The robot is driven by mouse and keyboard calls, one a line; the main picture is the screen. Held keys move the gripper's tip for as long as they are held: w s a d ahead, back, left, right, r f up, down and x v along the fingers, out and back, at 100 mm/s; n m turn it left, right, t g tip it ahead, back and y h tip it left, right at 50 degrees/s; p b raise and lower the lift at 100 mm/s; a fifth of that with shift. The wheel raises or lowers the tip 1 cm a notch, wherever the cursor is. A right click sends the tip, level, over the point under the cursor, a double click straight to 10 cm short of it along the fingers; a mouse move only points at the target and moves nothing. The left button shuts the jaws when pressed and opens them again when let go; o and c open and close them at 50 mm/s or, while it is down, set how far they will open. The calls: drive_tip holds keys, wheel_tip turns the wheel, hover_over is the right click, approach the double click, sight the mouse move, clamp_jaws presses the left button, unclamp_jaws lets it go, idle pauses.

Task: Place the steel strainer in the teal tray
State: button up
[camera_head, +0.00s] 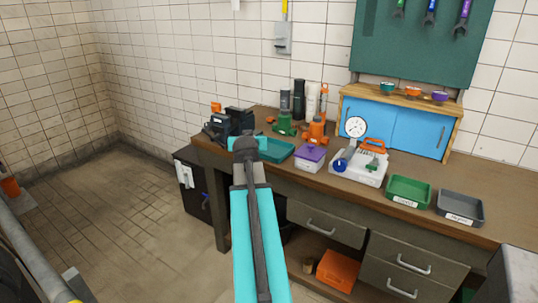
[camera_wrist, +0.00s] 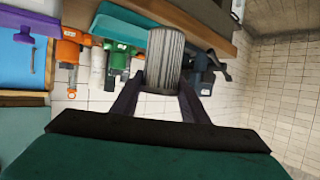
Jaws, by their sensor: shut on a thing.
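The teal tray (camera_head: 278,151) lies on the workbench near its left end, partly hidden behind my arm. In the wrist view the tray (camera_wrist: 118,26) shows at the top, left of the strainer. The steel strainer (camera_wrist: 166,58) is a grey, ribbed cylinder between the two dark fingers of my gripper (camera_wrist: 160,90), which is shut on it. In the head view my gripper (camera_head: 245,152) appears at the tray's left edge. The strainer cannot be made out there, and its height above the bench is unclear.
Dark tools (camera_head: 229,124) stand left of the tray. A green valve (camera_head: 285,125) and orange valve (camera_head: 316,132) stand behind it. Green (camera_head: 408,191) and grey (camera_head: 460,208) trays lie farther right.

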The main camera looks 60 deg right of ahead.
drive_tip(key=shift+m+g+h, duration=0.3)
drive_tip(key=shift+m+g, duration=0.1)
drive_tip(key=s+d, duration=0.3)
drive_tip(key=s, duration=0.1)
drive_tip(key=shift+d+f, duration=0.15)
drive_tip(key=shift+f, duration=0.2)
drive_tip(key=p, duration=0.3)
hover_over(269, 151)
drive_tip(key=f, duration=0.1)
drive_tip(key=shift+w+d+f, duration=0.2)
drive_tip(key=shift+f, duration=0.05)
drive_tip(key=shift+f, duration=1.75)
drive_tip(key=shift+f, duration=0.2)
drive_tip(key=o, duration=1.1)
